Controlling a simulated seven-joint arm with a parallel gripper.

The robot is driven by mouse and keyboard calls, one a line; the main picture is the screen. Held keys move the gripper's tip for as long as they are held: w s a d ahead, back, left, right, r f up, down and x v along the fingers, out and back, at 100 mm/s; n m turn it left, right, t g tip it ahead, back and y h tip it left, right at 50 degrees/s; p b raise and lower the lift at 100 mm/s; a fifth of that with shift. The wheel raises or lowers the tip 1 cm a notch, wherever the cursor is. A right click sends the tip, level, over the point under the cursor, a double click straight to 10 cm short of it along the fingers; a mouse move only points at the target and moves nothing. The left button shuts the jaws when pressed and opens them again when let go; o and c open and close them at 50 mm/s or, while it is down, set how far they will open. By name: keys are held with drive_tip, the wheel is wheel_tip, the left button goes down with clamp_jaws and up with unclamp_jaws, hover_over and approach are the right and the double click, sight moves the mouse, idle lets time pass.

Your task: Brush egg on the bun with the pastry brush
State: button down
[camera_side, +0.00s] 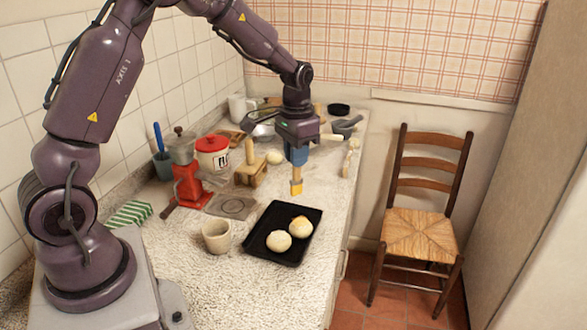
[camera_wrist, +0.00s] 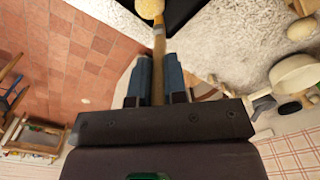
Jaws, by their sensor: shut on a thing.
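My gripper (camera_side: 297,160) is shut on the pastry brush (camera_side: 296,187), which hangs upright, bristles down. The brush's wooden handle (camera_wrist: 158,72) runs between the two blue fingers in the wrist view. The yellow bristle end is in the air behind the tray's far edge in the side view, apart from the buns. Two buns sit on the black tray (camera_side: 262,244): a pale bun (camera_side: 278,242) in front and a bun with a golden top (camera_side: 301,227) behind it to the right. A beige cup (camera_side: 216,237) stands left of the tray; its contents are not clear.
A red grinder (camera_side: 186,182), a red-lidded canister (camera_side: 212,154) and a wooden block (camera_side: 250,172) stand behind and left of the tray. A grey mortar (camera_side: 346,128) is at the back right. The counter in front of the tray is clear. A chair (camera_side: 418,220) stands on the floor to the right.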

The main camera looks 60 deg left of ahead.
drive_tip(key=shift+d+f, duration=0.3)
drive_tip(key=shift+f, duration=0.65)
drive_tip(key=shift+d+f, duration=0.35)
drive_tip(key=shift+f, duration=0.55)
drive_tip(key=shift+d+f, duration=0.3)
drive_tip(key=shift+f, duration=0.65)
drive_tip(key=shift+f, duration=0.65)
drive_tip(key=shift+d, duration=0.1)
drive_tip(key=shift+d, duration=0.4)
